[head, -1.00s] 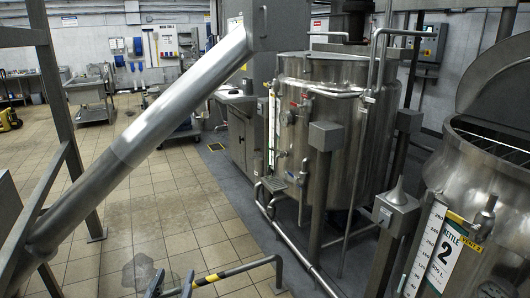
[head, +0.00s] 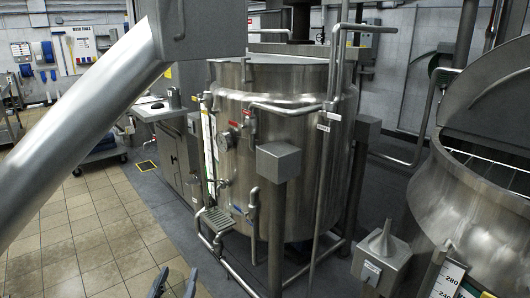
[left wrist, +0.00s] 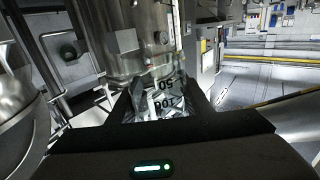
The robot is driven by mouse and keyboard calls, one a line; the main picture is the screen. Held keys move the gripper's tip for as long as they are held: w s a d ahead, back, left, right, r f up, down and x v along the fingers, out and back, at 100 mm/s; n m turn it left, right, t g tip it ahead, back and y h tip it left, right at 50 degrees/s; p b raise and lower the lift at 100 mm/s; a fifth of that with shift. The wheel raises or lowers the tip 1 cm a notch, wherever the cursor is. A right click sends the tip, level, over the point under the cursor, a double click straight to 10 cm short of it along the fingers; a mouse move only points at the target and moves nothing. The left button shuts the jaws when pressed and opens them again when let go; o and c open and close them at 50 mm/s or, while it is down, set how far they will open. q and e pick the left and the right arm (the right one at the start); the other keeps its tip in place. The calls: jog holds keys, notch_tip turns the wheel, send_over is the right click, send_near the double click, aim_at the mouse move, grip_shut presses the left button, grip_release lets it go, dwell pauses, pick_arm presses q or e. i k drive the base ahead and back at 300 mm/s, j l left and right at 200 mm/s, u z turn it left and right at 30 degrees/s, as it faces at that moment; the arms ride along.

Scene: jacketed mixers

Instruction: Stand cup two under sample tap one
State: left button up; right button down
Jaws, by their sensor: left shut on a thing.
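A small tap (head: 222,183) juts from the lower front of the middle steel kettle, above a small grated shelf (head: 216,220). I cannot read a number on this tap. My left gripper (head: 175,287) shows only its dark fingertips at the bottom edge of the head view, below and in front of the shelf. In the left wrist view the gripper is shut on a pale, clear-looking cup (left wrist: 165,104) with dark lettering, which I cannot read surely as cup two. The cup is out of sight in the head view. My right gripper is not in view.
The middle kettle (head: 290,105) has pipes and a grey box (head: 279,161) at its front. A second kettle (head: 470,205) stands at the right. A large sloping steel tube (head: 85,125) crosses the left. Tiled floor (head: 95,230) is open at the lower left.

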aim_at(220, 220)
jog(key=i+j+z, duration=0.2)
jog(key=i+z, duration=0.15)
jog(key=i+j+z, duration=0.65)
